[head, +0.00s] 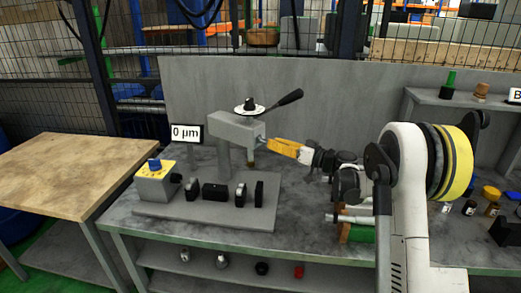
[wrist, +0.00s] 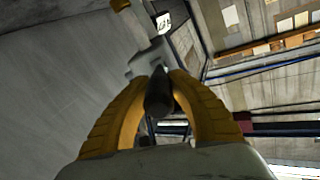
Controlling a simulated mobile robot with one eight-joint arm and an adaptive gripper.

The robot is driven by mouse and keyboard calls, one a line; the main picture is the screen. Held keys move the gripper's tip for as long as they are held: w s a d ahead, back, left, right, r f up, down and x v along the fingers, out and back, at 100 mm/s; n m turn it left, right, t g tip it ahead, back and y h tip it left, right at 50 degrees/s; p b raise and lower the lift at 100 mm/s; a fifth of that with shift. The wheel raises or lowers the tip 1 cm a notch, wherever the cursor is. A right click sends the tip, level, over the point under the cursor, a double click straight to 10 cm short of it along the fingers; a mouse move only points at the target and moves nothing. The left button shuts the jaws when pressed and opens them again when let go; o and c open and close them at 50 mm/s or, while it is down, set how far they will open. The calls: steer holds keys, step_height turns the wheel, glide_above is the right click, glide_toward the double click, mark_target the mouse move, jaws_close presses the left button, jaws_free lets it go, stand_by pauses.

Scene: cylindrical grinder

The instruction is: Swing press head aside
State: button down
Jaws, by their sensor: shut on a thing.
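The grey press head (head: 236,130) stands over the rear of a grey base plate (head: 160,212) on the bench. A dial with a black knob and a long black lever (head: 290,97) sits on top of it. A short spindle (head: 250,157) hangs under its front end. My gripper (head: 268,143) reaches in from the right, its yellow fingers at the head's right end. In the wrist view the fingers (wrist: 160,85) are shut around a dark rounded handle (wrist: 158,100). The grey head (wrist: 150,60) shows beyond it. The fingers hide the handle in the head view.
A "0 µm" display (head: 187,134) stands left of the head. A wooden table (head: 70,170) stands left. A grey panel (head: 300,90) rises behind.

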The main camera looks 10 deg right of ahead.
steer(key=shift+w+d+n+g+y+p, duration=0.2)
steer(key=shift+w+d+n+g+y, duration=0.5)
steer(key=shift+w+d+g, duration=0.35)
steer(key=shift+w+d+n+g+y+p, duration=0.15)
steer(key=shift+w+d+n+g+y, duration=0.55)
steer(key=shift+w, duration=0.5)
steer(key=shift+d, duration=0.1)
steer(key=c, duration=1.2)
jaws_free()
steer(key=v, duration=1.2)
